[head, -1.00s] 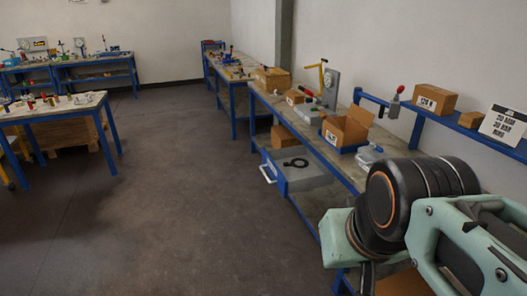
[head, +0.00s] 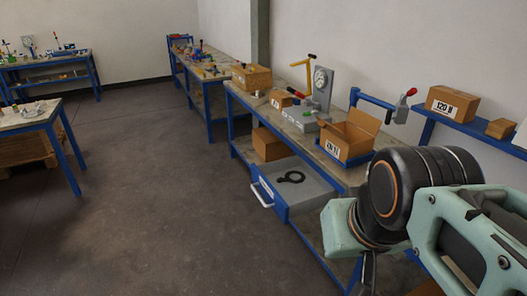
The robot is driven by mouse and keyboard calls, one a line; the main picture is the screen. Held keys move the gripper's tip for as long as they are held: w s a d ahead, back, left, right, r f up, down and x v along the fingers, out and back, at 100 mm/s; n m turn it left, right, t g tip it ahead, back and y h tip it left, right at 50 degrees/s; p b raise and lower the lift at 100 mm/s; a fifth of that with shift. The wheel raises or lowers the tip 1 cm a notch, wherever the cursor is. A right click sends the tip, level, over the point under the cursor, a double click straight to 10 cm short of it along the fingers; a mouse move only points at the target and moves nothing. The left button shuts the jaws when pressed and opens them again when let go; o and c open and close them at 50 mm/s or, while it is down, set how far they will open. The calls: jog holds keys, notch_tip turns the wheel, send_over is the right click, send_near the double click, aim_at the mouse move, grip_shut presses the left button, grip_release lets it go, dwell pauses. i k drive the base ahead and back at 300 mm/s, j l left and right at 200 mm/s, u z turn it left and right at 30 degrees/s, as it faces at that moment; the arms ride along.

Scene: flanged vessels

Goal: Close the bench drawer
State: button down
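The bench drawer (head: 287,207) is a blue-fronted grey drawer under the long bench on the right. It stands pulled out towards the aisle, with a white handle (head: 261,195) on its front. A dark ring-shaped part (head: 291,177) lies inside it. The bench (head: 236,91) has a grey top and blue legs. My arm fills the lower right of the head view, nearer to me than the drawer. My gripper's fingers cannot be made out, so whether it is open or shut does not show.
An open cardboard box (head: 346,137), a gauge stand (head: 323,88) and small parts stand on the bench top. A closed box (head: 452,104) sits on the blue shelf at right. Another table (head: 38,121) is at left. The floor (head: 170,200) between is clear.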

aim_at(288, 200)
jog(key=i+j+z, duration=0.25)
jog(key=i+j, duration=0.4)
jog(key=i, duration=0.1)
